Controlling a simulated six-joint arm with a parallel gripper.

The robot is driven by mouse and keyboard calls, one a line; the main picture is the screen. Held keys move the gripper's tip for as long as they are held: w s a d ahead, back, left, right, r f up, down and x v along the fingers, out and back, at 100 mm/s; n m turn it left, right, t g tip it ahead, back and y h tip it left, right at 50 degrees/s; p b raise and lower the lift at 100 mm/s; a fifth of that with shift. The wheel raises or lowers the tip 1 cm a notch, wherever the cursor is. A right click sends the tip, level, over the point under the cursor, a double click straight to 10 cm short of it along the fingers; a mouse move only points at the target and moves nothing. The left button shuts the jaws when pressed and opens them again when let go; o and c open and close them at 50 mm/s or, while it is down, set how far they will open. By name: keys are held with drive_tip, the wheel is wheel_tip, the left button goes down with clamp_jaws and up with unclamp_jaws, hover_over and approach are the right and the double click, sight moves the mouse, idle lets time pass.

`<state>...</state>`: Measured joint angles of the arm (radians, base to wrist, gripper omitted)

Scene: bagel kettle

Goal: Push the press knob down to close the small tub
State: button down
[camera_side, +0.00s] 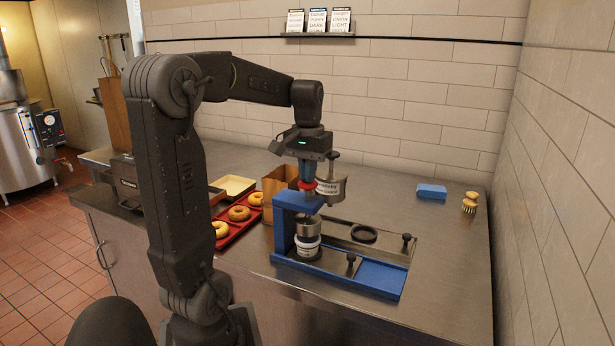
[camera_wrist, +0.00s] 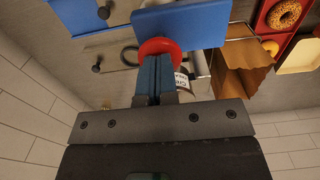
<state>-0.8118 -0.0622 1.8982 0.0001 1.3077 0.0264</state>
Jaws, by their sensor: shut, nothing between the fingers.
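The blue press (camera_side: 283,230) stands on the steel counter. Its red press knob (camera_side: 309,187) is at the top and also shows in the wrist view (camera_wrist: 158,46). The small white tub (camera_side: 308,254) sits upright in the press, below the metal plunger (camera_side: 308,228). My gripper (camera_side: 307,179) points down over the red knob with its blue fingers shut and empty. In the wrist view the fingertips (camera_wrist: 155,58) overlap the knob; whether they touch it I cannot tell. The tub is hidden in the wrist view.
A labelled metal container (camera_side: 330,190) is close behind my gripper. A paper bag (camera_side: 274,187) and a red bagel tray (camera_side: 238,229) are to the left. A blue sponge (camera_side: 431,191) and a brush (camera_side: 470,203) lie at the back right.

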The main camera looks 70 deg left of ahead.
drive_tip(key=shift+r, duration=1.8)
wheel_tip(320, 180, up, 6)
drive_tip(key=s+d+f+m+t, duration=0.1)
drive_tip(key=d+f+m+t, duration=0.1)
drive_tip(key=d, duration=0.6)
drive_tip(key=s+d+f+m+t, duration=0.1)
drive_tip(key=d+f+m, duration=0.3)
drive_tip(key=d, duration=0.4)
drive_tip(key=s+d+f+m+t, duration=0.2)
drive_tip(key=d+f, duration=0.3)
drive_tip(key=d, duration=0.4)
drive_tip(key=shift+s+f+m+t, duration=0.3)
drive_tip(key=shift+s+m, duration=0.2)
drive_tip(key=shift+s, duration=0.25)
